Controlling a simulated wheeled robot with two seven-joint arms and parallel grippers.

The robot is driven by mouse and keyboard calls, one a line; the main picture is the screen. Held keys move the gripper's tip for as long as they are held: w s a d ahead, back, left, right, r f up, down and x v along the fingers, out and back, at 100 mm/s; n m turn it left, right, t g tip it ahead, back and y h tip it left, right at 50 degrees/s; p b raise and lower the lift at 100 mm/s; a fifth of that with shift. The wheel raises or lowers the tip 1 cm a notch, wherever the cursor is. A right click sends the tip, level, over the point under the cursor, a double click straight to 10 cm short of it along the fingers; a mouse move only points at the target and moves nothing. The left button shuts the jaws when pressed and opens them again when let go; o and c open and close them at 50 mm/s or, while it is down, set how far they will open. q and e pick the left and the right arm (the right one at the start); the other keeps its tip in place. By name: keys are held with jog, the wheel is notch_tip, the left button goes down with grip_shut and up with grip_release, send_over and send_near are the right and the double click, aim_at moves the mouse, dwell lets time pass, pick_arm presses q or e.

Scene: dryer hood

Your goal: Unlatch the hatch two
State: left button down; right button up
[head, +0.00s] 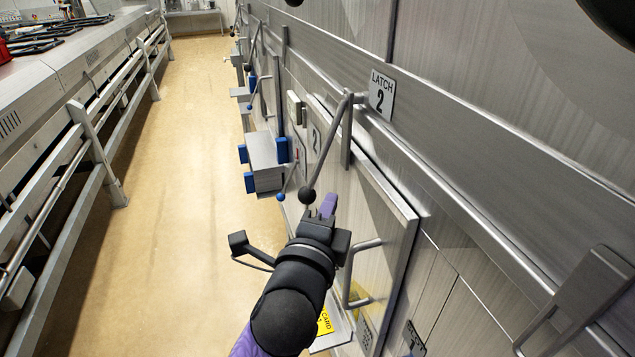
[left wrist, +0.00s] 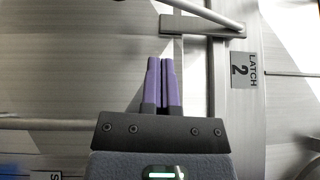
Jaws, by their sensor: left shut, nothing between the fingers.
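Hatch two (head: 385,225) is a grey metal door in the right-hand wall. Its latch is a slanted metal lever (head: 331,148) ending in a black ball knob (head: 307,195); the lever's upper end is at a bracket beside the "LATCH 2" label (head: 382,95). My left gripper (head: 328,205) is shut and empty, its purple fingertips close to the knob, on its right side in the head view. Whether they touch it I cannot tell. In the left wrist view the shut fingers (left wrist: 160,65) point toward the lever (left wrist: 200,12) and its bracket (left wrist: 225,30); the "LATCH 2" label (left wrist: 244,70) is to their right. The knob is not visible there.
A bent door handle (head: 352,275) stands out from the hatch beside my left wrist. Grey boxes with blue parts (head: 267,160) jut from the wall farther off. A railed counter (head: 75,150) runs along the left. The floor (head: 190,180) between is clear.

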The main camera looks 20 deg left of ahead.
aim_at(322, 152)
pick_arm(q)
jog(key=w+a, duration=0.2)
jog(key=w, duration=0.2)
jog(key=shift+w+a+r+p, duration=0.15)
jog(key=shift+a+p, duration=0.15)
jog(key=shift+a, duration=0.1)
